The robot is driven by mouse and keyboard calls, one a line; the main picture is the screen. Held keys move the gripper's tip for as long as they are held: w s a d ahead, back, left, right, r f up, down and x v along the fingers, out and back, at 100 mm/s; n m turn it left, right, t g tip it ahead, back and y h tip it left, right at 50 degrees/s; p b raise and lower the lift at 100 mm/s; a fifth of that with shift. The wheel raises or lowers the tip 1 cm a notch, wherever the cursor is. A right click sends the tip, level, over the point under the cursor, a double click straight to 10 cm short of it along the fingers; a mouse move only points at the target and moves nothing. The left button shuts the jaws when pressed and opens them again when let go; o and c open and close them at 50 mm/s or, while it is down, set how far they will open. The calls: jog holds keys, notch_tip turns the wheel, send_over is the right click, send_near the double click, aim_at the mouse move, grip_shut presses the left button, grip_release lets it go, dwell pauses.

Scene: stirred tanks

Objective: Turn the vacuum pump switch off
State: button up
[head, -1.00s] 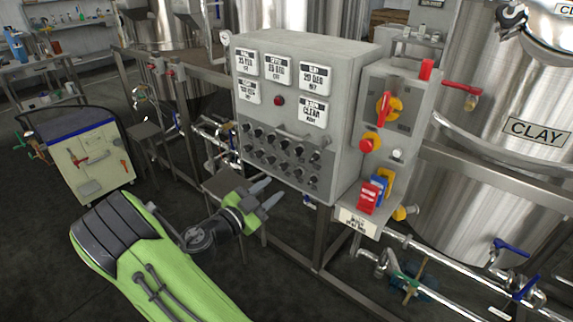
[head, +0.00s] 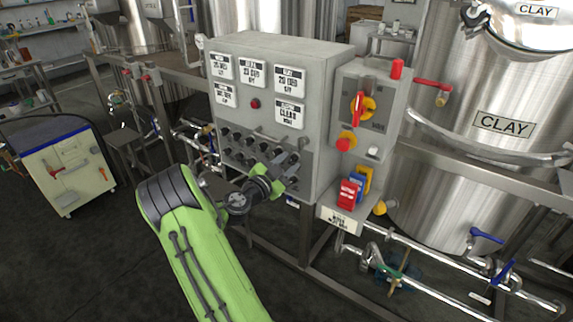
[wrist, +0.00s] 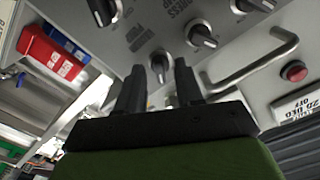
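The control panel (head: 285,65) carries rows of small black switches on its lower front. My gripper (head: 288,168) is at the right part of these rows in the head view and hides some of them. In the wrist view its two dark fingers (wrist: 160,82) are apart, with a black switch (wrist: 160,63) showing in line with the gap between them. A label that seems to read "vacuum pump" (wrist: 140,33) is close to that switch, upside down in this view. Whether the fingers touch the switch, I cannot tell. The exact switch position is unclear.
A metal bar handle (wrist: 250,65) and a red button (wrist: 293,72) are on the panel near my fingers. Red (head: 347,193) and blue plugs sit on the side box, below a red-and-yellow rotary switch (head: 360,106). Pipes with blue valves (head: 487,236) run at lower right.

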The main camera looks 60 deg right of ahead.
grip_shut()
jog(key=n+b, duration=0.2)
jog(key=n, duration=0.1)
jog(key=shift+f, duration=0.1)
jog(key=n, duration=0.2)
jog(key=shift+n+b, duration=0.35)
jog(key=shift+n, duration=0.05)
jog(key=n, duration=0.6)
dwell(0.4)
grip_release()
